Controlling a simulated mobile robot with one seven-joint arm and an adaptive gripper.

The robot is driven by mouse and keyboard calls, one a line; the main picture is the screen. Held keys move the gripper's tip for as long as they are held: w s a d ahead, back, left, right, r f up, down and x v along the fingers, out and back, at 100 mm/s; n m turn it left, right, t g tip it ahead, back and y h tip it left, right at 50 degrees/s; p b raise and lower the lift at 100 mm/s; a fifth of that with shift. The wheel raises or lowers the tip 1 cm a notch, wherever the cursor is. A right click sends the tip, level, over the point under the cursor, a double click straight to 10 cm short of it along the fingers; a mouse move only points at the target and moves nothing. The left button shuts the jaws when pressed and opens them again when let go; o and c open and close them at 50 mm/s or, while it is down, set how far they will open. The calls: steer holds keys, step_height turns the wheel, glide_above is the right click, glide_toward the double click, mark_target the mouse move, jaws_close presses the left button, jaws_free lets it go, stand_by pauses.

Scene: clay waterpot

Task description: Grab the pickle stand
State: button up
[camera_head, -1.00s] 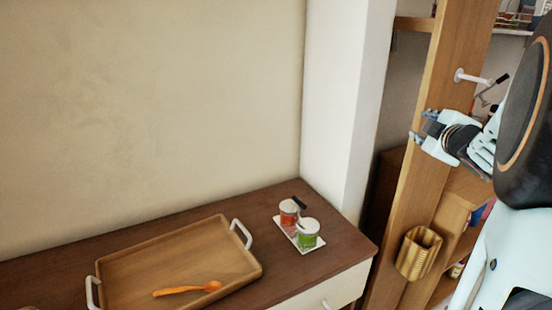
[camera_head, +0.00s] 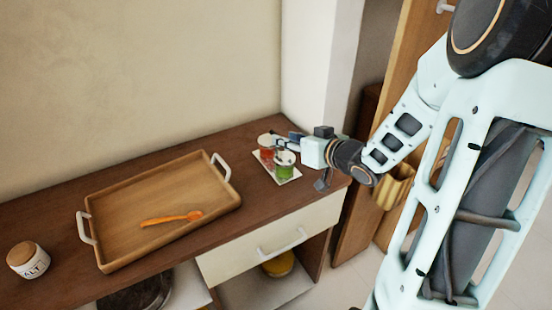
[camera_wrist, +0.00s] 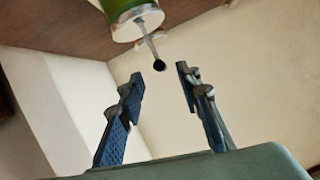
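The pickle stand is a small white plate (camera_head: 267,167) with a red jar (camera_head: 266,151) and a green jar (camera_head: 285,171) on it, at the right end of the brown cabinet top. My gripper (camera_head: 284,142) is beside the jars, reaching in from the right, and partly hides them. In the wrist view its two blue fingers (camera_wrist: 157,85) are spread apart with nothing held between them. The green jar (camera_wrist: 125,14) shows at the top edge there, and a thin spoon handle with a dark tip (camera_wrist: 159,65) appears in line with the gap. The plate is not clear there.
A wooden tray (camera_head: 125,205) with white handles lies left of the stand, with an orange spoon (camera_head: 170,218) in it. A jar labelled SALT (camera_head: 28,262) stands at far left. A wall and pale pillar (camera_head: 312,75) rise behind. A drawer (camera_head: 265,245) is below.

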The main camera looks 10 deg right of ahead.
mark_target(276, 150)
steer(key=b+x, duration=0.1)
steer(key=x, duration=0.4)
steer(key=shift+w+a+f, duration=0.2)
steer(key=shift+w, duration=0.05)
jaws_close()
steer(key=shift+r, duration=0.1)
